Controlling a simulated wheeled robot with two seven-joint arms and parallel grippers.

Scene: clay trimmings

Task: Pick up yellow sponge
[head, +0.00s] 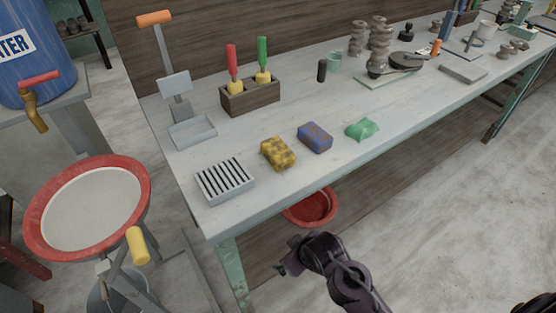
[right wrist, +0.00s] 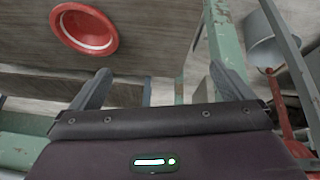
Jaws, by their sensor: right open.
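The yellow sponge (head: 278,153), blotched with dark brown, lies on the grey table (head: 262,195) near its front edge in the head view. It stands between a slatted grey rack on its left and a blue sponge on its right. My right gripper (head: 288,262) is in front of the table and below its top, well apart from the sponge. In the right wrist view my right gripper (right wrist: 162,82) has its two fingers spread with nothing between them. The sponge is not visible in that view. My left gripper is not in view.
The slatted rack (head: 224,180), blue sponge (head: 315,137) and green cloth-like piece (head: 362,129) line the front edge. A wooden holder (head: 250,97) with red- and green-handled tools stands behind. A red basin (head: 312,208) sits under the table, near a green leg (head: 235,272).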

